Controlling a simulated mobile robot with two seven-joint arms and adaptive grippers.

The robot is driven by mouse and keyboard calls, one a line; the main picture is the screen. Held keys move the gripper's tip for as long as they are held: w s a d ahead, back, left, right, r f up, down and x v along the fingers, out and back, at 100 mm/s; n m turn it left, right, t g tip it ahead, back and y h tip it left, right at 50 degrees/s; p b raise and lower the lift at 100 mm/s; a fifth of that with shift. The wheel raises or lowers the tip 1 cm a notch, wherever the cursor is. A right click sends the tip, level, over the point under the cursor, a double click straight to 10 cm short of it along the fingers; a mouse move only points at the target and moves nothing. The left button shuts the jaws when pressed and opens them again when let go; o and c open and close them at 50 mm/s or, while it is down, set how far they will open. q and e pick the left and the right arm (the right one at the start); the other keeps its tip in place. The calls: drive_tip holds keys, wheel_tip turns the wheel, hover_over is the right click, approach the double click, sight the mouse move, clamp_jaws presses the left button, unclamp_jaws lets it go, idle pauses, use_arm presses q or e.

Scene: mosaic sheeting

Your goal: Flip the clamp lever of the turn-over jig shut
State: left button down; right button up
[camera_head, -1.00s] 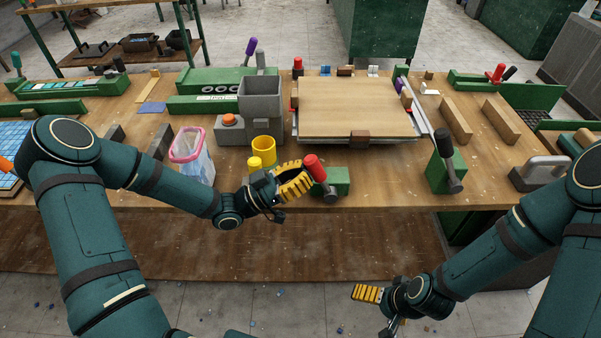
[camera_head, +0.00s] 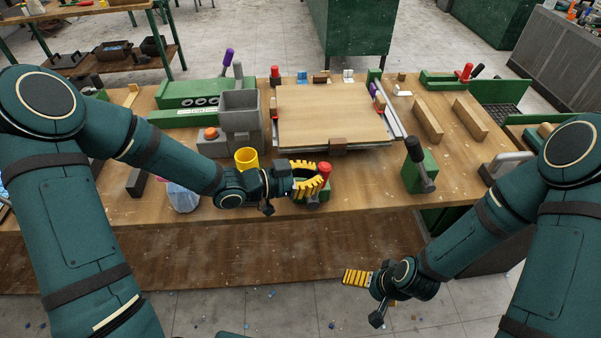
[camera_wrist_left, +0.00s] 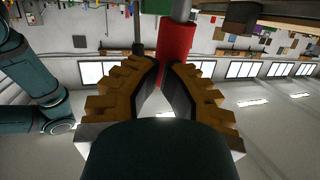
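A red-handled lever (camera_head: 325,170) stands on a small green block (camera_head: 317,194) at the table's front edge. I take it for the clamp lever, but cannot be sure. My left gripper (camera_head: 318,181) is right at the red handle, its yellow fingers curled with the tips close together. In the left wrist view the red handle (camera_wrist_left: 178,45) shows just beyond the fingertips (camera_wrist_left: 162,70); I see no clear grip on it. A wooden panel (camera_head: 330,112) in a metal frame lies behind. My right gripper (camera_head: 357,278) hangs low, clear of the table; its opening is not clear.
A yellow cup (camera_head: 246,158) and a grey hopper (camera_head: 240,108) stand close behind my left wrist. A black-handled lever on a green block (camera_head: 419,172) stands to the right. Wooden bars (camera_head: 427,119) lie farther right. The table's front middle-right is bare.

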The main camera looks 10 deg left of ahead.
sight(327, 177)
use_arm(q)
drive_tip(key=shift+w+d+y, duration=0.2)
drive_tip(key=shift+d+y, duration=0.5)
drive_tip(key=shift+d, duration=0.05)
drive_tip(key=shift+w+d+f, duration=0.2)
drive_tip(key=shift+d, duration=0.55)
